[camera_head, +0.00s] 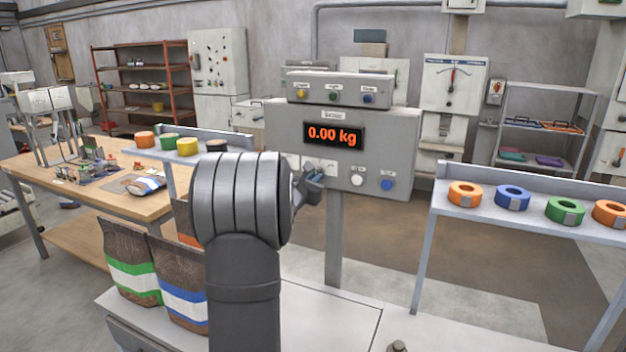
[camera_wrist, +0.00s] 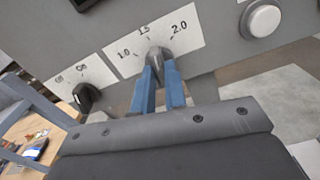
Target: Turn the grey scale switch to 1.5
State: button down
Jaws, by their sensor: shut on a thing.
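The grey scale switch (camera_wrist: 160,60) sits on a white label plate (camera_wrist: 119,62) marked 1.0, 1.5 and 2.0. My gripper (camera_wrist: 163,85) has its two blue fingers closed around the switch. The switch's upper end points up toward the 1.5 mark, as far as the fingers let me see. In the head view my gripper (camera_head: 314,176) reaches the front of the grey scale panel (camera_head: 395,140), and the switch is hidden there. The panel's display (camera_head: 333,134) reads 0.00 kg.
A black off/on switch (camera_wrist: 88,97) is left of my gripper on the panel. A white button (camera_head: 358,179) and a blue button (camera_head: 387,184) are to its right. Brown bags (camera_head: 133,265) stand at lower left. A shelf with tape rolls (camera_head: 512,197) is at right.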

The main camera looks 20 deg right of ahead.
jog(key=shift+n, duration=0.8)
jog(key=c, duration=1.5)
grip_release()
jog(key=shift+o, duration=0.2)
jog(key=v, duration=1.7)
jog(key=shift+s, duration=0.2)
jog(key=shift+w+a+r, duration=0.1)
jog(key=x, duration=1.7)
